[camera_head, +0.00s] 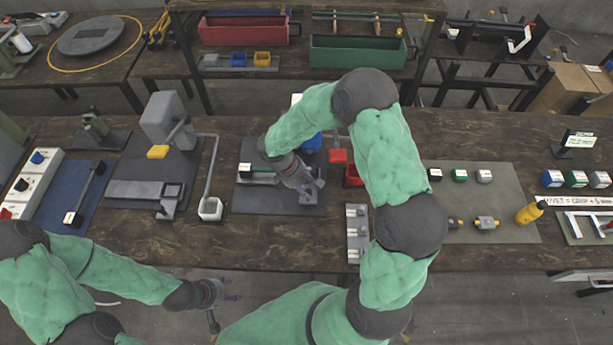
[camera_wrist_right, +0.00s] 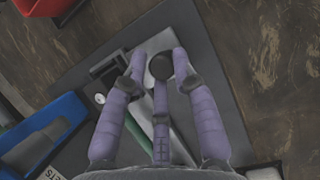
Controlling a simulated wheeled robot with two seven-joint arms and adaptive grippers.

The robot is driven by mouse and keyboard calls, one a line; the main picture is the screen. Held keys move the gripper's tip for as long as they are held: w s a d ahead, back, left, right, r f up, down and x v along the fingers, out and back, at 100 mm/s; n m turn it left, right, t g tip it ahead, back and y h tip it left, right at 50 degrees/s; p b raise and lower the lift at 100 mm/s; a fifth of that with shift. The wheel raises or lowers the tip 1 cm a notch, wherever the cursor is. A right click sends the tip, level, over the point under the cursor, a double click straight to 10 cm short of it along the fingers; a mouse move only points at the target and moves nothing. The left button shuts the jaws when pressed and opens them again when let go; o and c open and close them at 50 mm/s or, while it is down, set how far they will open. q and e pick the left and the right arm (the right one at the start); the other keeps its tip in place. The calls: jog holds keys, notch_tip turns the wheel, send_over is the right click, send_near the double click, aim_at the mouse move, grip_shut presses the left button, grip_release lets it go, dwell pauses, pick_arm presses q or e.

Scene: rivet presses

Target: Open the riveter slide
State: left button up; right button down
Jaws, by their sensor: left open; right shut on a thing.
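My right gripper (camera_head: 312,190) is over a dark mat (camera_head: 250,203) at the middle of the bench, in front of a small device with a green strip (camera_head: 258,168). In the right wrist view its purple-padded fingers (camera_wrist_right: 160,68) are closed around a round black knob (camera_wrist_right: 160,63). A pale grey metal part (camera_wrist_right: 160,42) lies under the knob. The fingers hide much of the slide, so I cannot tell its position. My left gripper (camera_head: 215,293) is open and empty, low in front of the bench's front edge.
A grey press with a yellow knob (camera_head: 158,152) stands to the left. A hexagonal cup (camera_head: 210,208) is between it and the dark mat. Blue (camera_wrist_right: 45,130) and red (camera_wrist_right: 42,6) bins sit close to my right gripper. A small rack (camera_head: 357,232) stands near the front edge.

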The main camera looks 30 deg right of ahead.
jog(key=s+a, duration=0.1)
jog(key=s, duration=0.1)
jog(key=s+a, duration=0.1)
jog(key=s, duration=0.1)
jog(key=s+a, duration=0.1)
jog(key=s, duration=0.1)
jog(key=shift+s+a, duration=0.3)
jog(key=c, duration=1.1)
grip_release()
jog(key=shift+o, duration=0.2)
jog(key=shift+w+a+r, duration=0.1)
jog(key=shift+w+r, duration=0.05)
jog(key=shift+r, duration=0.05)
jog(key=v, duration=1.1)
jog(key=shift+r, duration=0.2)
